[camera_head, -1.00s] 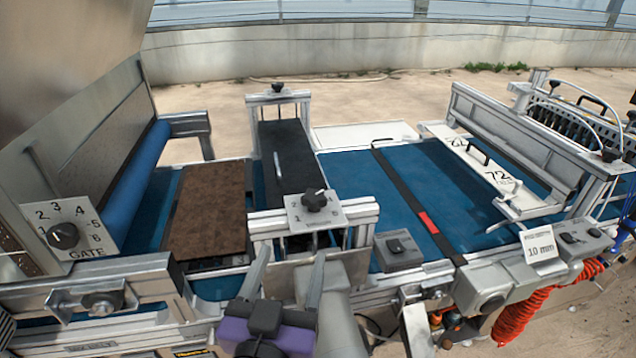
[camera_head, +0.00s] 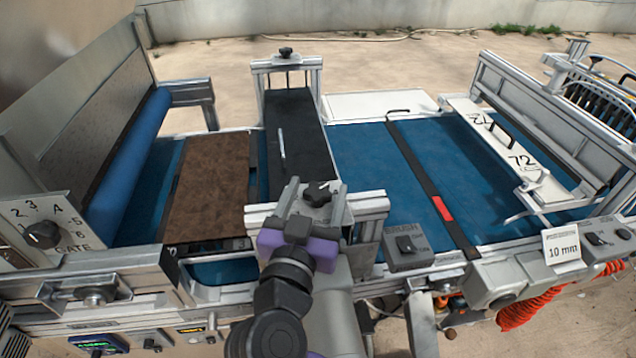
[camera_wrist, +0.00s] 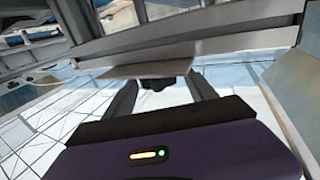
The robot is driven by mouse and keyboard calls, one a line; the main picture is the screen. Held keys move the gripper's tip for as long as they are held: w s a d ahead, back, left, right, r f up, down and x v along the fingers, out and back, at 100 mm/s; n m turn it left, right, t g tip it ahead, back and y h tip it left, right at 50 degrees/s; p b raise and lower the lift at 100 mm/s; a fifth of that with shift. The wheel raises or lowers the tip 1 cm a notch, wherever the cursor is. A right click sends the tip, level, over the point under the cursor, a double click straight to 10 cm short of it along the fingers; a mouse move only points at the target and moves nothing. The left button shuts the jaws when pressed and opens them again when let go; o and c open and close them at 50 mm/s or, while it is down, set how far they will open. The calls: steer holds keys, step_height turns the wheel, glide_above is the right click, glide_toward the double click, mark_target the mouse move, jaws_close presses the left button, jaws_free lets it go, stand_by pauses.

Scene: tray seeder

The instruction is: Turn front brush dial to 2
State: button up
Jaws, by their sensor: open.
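The front brush dial (camera_head: 317,194) is a black knob on a small pale plate, on the metal bracket at the near end of the dark brush cover. My gripper (camera_head: 313,188) is open and reaches up to the dial from the near side. In the wrist view, the dial (camera_wrist: 157,83) shows as a dark shape between the two apart fingers of my gripper (camera_wrist: 161,80), just below the plate's edge (camera_wrist: 150,69). I cannot tell whether the fingers touch it. My gripper hides part of the plate, and the number the dial points to cannot be read.
A gate dial (camera_head: 42,234) is at the left. A brush switch box (camera_head: 408,252) stands right of the bracket. A second knob (camera_head: 286,52) tops the far bracket. A brown tray (camera_head: 207,190) lies on the blue belt (camera_head: 360,165). The metal frame rail runs below my gripper.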

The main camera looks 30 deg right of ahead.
steer(key=shift+w+d, duration=0.4)
steer(key=shift+w, duration=0.05)
steer(key=c, duration=1.4)
